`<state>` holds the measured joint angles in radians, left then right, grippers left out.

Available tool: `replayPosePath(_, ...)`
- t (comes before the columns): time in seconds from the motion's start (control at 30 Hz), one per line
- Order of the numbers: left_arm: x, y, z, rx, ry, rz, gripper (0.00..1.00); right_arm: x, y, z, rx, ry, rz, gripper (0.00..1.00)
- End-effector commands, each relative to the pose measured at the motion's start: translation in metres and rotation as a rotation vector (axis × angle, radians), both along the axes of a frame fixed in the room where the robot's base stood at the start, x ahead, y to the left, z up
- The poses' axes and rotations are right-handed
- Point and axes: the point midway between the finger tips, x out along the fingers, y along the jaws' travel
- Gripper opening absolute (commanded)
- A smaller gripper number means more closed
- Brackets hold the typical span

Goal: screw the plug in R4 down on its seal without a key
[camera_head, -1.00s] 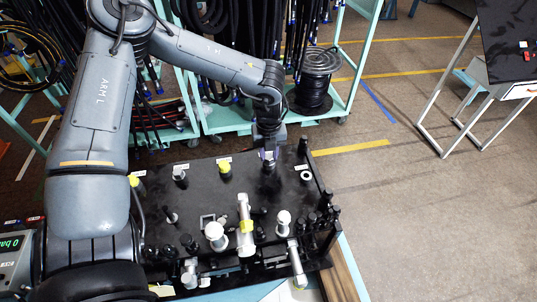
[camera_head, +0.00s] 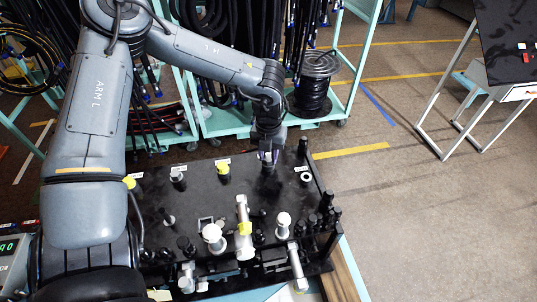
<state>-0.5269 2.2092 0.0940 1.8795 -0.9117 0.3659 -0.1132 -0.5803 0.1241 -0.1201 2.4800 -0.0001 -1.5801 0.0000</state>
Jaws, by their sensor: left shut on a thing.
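My left gripper (camera_head: 268,160) points straight down at the back right of the black manifold block (camera_head: 200,200), at a port in the back row. It is shut on a dark plug (camera_head: 268,170), of which only a small part shows below the fingers. The port and the seal under it are hidden by the gripper and plug. I cannot read the labels on the block, so I cannot tell which port is R4. My right gripper is not in view.
Taller silver fittings (camera_head: 243,215) rise along the front. A hose rack and a cable spool (camera_head: 315,85) stand behind.

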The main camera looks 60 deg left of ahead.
Motion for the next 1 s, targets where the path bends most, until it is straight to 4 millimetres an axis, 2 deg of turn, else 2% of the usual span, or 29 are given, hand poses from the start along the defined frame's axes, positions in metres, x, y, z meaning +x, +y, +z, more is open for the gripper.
replayPosePath(0.33, 0.000, -0.001, -0.003, 0.002, 0.002, -0.345, 0.00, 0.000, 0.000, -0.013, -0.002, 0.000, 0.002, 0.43)
replayPosePath(0.7, 0.000, -0.001, -0.003, 0.000, 0.003, -0.466, 0.00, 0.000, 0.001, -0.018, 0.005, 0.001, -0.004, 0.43)
replayPosePath(0.97, 0.000, -0.001, -0.003, -0.001, 0.003, -0.481, 0.00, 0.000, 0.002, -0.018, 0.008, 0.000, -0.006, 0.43)
replayPosePath(1.0, 0.000, -0.002, -0.003, -0.001, 0.003, -0.481, 0.35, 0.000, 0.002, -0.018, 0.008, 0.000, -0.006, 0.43)
